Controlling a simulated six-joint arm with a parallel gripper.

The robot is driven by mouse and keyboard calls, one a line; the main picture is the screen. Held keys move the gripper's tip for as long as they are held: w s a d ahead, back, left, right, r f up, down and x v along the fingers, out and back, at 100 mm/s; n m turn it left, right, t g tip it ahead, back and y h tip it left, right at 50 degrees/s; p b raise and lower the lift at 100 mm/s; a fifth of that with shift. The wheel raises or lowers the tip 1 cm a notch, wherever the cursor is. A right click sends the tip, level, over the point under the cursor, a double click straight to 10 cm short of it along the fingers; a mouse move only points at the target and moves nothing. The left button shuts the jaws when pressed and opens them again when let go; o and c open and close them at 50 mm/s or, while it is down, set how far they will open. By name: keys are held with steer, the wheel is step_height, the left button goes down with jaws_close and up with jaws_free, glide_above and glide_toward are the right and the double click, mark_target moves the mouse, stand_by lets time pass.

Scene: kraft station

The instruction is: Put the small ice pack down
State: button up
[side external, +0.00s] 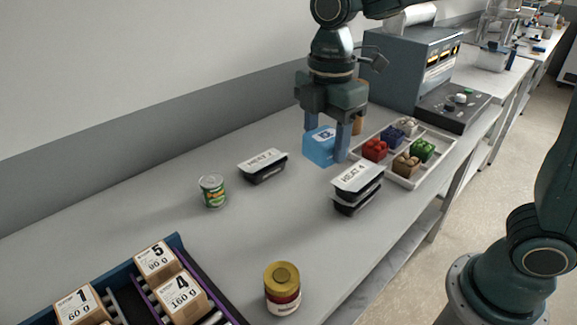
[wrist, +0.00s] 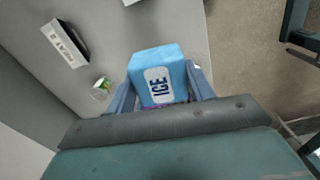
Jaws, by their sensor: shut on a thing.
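The small ice pack (side external: 319,149) is a light blue block with a white label. My gripper (side external: 326,140) points down and is shut on it, one finger on each side. In the wrist view the ice pack (wrist: 172,57) sits between the fingers of my gripper (wrist: 161,88), its ICE label facing the camera. It is over or on the grey table (side external: 235,242); I cannot tell whether its underside touches the surface.
Stacked HEAT 4 containers (side external: 356,188) stand close in front. A white tray (side external: 403,184) of coloured blocks is right. A yellow-lidded jar (side external: 282,287) and boxes (side external: 180,297) are nearer.

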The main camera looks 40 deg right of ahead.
steer(key=w+a, duration=0.5)
steer(key=w, duration=0.3)
steer(key=n, duration=0.1)
glide_above(173, 226)
step_height(173, 226, down, 13)
steer(key=shift+f, duration=3.9)
steer(key=shift+f, duration=0.15)
steer(key=o, duration=1)
